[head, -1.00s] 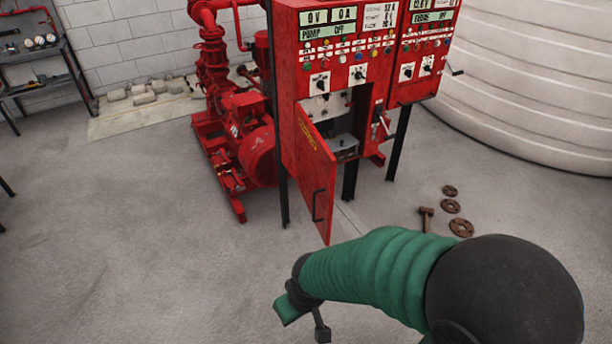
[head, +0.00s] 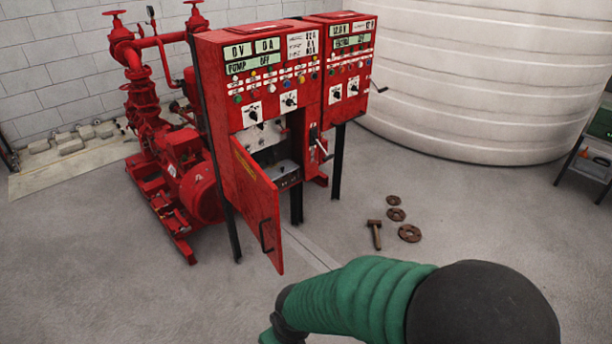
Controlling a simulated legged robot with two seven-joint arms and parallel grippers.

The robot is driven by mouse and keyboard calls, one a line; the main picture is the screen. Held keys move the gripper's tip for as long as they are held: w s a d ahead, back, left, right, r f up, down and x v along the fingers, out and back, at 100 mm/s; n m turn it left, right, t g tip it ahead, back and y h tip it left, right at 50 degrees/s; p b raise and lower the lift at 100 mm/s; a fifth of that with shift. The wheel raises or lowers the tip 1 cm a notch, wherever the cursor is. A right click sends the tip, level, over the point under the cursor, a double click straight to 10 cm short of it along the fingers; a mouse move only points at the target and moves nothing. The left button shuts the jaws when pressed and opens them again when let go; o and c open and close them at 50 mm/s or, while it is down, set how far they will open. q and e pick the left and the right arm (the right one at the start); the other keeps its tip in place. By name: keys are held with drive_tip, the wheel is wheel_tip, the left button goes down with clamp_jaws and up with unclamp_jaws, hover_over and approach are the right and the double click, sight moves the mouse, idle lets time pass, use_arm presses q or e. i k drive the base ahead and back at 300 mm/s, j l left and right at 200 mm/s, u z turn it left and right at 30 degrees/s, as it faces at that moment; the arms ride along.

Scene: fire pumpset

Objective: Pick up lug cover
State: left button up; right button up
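The red pump control cabinet (head: 238,170) stands at the centre with its lower door (head: 262,210) swung open. Grey fittings (head: 284,176) show inside the open compartment. I cannot make out a lug cover for sure; it may be inside, too small to tell. My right arm reaches in from the lower right, in front of the cabinet and apart from it. Only a green edge of my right gripper (head: 268,336) shows at the bottom edge; its fingers are out of the picture. My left gripper is not in view.
A hammer (head: 375,234) and several rusty flanges, one of them large (head: 409,233), lie on the floor right of the cabinet. A red pump (head: 190,180) stands left. A big white tank (head: 470,80) and a shelf (head: 592,160) stand right.

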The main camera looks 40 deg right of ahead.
sight(279, 170)
drive_tip(key=z, duration=1.15)
drive_tip(key=i+l+z, duration=0.1)
drive_tip(key=i+z, duration=0.65)
drive_tip(key=i+j+z, duration=0.2)
drive_tip(key=i+z, duration=0.2)
drive_tip(key=i+u, duration=0.1)
drive_tip(key=i, duration=0.4)
drive_tip(key=i+l+u, duration=0.1)
drive_tip(key=i, duration=0.45)
drive_tip(key=i+j+u, duration=0.15)
drive_tip(key=i+u, duration=0.25)
drive_tip(key=i+j+u, duration=0.1)
drive_tip(key=u, duration=0.35)
drive_tip(key=i+u, duration=0.4)
drive_tip(key=i+l+u, duration=0.2)
drive_tip(key=u, duration=0.25)
drive_tip(key=i, duration=0.1)
